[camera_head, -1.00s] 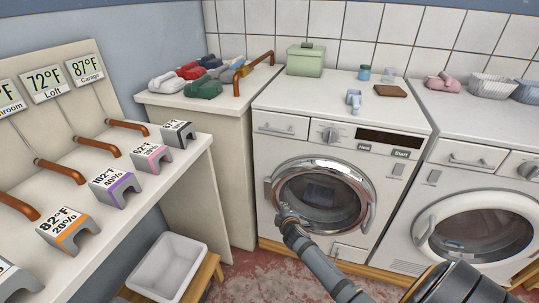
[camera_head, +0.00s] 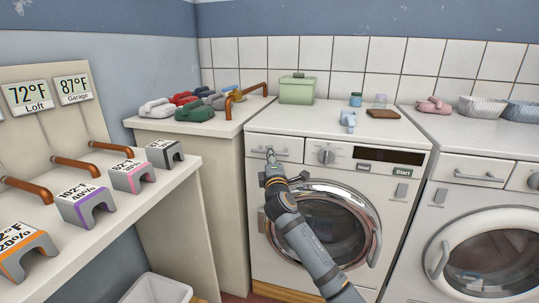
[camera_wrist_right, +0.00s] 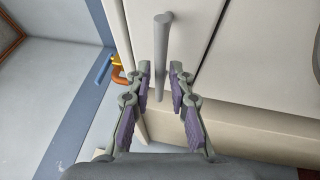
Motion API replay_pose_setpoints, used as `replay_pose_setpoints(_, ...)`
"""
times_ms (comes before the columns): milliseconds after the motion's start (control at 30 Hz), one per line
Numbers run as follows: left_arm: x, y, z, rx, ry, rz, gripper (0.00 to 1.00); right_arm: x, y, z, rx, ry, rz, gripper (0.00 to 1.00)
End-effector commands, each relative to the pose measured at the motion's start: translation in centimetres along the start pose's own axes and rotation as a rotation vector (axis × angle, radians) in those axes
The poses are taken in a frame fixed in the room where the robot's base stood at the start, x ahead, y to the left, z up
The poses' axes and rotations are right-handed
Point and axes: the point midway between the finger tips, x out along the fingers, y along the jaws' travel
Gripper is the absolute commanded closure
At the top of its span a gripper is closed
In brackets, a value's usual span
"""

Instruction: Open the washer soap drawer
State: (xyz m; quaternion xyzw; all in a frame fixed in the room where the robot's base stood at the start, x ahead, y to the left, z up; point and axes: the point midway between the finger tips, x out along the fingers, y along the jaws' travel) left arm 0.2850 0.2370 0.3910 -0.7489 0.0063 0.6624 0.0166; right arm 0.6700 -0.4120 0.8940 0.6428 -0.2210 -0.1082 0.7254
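The left washer (camera_head: 258,225) has a soap drawer (camera_head: 294,144) at the upper left of its front, and the drawer is shut. Its bar handle (camera_head: 284,154) is partly behind my right gripper (camera_head: 270,157), which is right in front of it in the head view. In the right wrist view the gripper (camera_wrist_right: 160,75) is open, its two padded fingers apart. The grey handle bar (camera_wrist_right: 162,45) runs up from between the fingers, with visible gaps on both sides. Contact cannot be told. My left gripper is not in view.
The washer's round door (camera_head: 345,228) is below the gripper, behind my right arm. A second washer (camera_head: 455,195) stands at right. A green box (camera_head: 297,91) and small items are on top. A counter with grey tagged blocks (camera_head: 84,205) is at left.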

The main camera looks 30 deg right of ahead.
Motion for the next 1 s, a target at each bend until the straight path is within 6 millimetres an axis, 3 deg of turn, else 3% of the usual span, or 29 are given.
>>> replay_pose_setpoints(167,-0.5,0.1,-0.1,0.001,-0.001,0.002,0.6,1.8,-0.1,0.0,0.001,0.0,-0.001,0.79)
replay_pose_setpoints(433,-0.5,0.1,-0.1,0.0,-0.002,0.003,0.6,2.0,-0.1,-0.1,0.0,0.002,-0.001,0.79)
replay_pose_setpoints(600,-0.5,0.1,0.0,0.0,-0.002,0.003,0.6,2.0,-0.1,-0.1,0.001,0.001,-0.001,1.0)
replay_pose_setpoints(1000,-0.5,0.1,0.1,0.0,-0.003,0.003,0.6,2.0,-0.1,-0.1,0.001,0.001,-0.002,1.0)
